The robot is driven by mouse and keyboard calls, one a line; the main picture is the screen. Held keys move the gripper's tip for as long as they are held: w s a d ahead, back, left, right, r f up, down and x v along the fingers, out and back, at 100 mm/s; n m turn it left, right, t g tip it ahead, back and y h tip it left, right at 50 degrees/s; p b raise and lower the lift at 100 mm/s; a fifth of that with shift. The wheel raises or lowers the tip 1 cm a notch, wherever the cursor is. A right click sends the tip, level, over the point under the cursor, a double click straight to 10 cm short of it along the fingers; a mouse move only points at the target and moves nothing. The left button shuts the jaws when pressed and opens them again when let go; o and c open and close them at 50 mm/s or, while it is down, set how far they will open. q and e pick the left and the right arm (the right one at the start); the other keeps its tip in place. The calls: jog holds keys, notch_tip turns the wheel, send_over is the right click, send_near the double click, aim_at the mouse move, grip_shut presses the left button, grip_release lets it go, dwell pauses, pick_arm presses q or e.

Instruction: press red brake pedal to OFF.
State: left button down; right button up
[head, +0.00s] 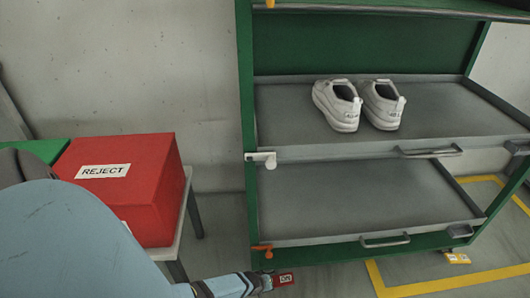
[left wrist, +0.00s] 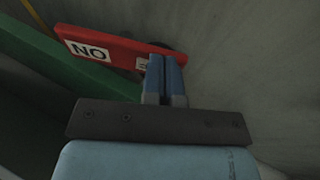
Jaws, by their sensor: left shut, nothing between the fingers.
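The red brake pedal (head: 286,279) is low at the front left foot of the green rack, with a small white label. In the left wrist view the pedal (left wrist: 122,41) is a red bar with a white label that appears as "NO" and a second label partly hidden by my fingers. My left gripper (head: 269,281) is at floor level just left of the pedal. In the left wrist view its fingers (left wrist: 166,62) are shut and empty, with the tips over one end of the pedal. I cannot tell whether they touch it. My right gripper is not in view.
The green rack (head: 246,110) has grey shelves, with two white shoes (head: 359,104) on the upper one. A red REJECT box (head: 150,190) is at left.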

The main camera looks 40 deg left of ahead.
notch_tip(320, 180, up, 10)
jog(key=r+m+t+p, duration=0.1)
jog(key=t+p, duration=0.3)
jog(key=p, duration=0.5)
pick_arm(q)
jog(key=a+p+v, duration=0.1)
jog(key=v, duration=1.2)
jog(key=shift+r, duration=0.45)
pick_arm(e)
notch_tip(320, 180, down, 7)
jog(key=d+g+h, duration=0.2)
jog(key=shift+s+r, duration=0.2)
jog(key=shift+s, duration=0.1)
pick_arm(q)
jog(key=shift+p, duration=0.3)
